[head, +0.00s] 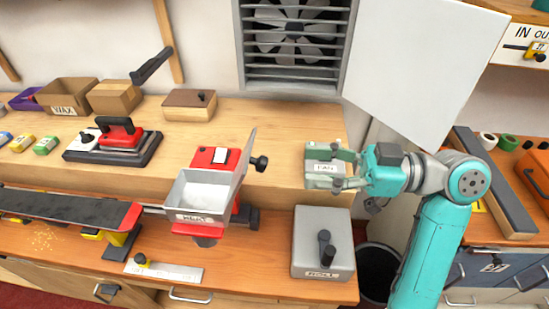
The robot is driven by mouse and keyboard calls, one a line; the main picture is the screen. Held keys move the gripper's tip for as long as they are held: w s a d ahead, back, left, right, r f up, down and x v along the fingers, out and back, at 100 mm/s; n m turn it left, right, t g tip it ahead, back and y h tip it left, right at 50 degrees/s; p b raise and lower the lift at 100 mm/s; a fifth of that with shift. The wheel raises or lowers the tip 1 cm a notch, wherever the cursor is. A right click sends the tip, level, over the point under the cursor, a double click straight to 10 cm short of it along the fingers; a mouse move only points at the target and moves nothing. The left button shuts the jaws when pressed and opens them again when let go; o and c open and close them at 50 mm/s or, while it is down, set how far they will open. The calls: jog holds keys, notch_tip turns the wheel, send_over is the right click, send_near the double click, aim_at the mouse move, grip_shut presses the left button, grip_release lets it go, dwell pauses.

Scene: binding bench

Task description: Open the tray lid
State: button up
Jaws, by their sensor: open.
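The lid looks open. My gripper (318,168) is right of the knob and clearly apart from it, pointing left. Its fingers are spread around or in front of a small labelled plate on the raised shelf's front edge; I cannot tell whether they touch it. Nothing is visibly held.
A grey box (310,263) with a black handle stands below my gripper. A wooden box with a knob (190,104) sits on the raised shelf. A red-and-black device (115,137) stands at left. A white panel (422,62) hangs open above my arm, beside a vent fan (296,28).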

jog(key=a, duration=0.8)
jog(key=shift+w, duration=0.1)
grip_shut()
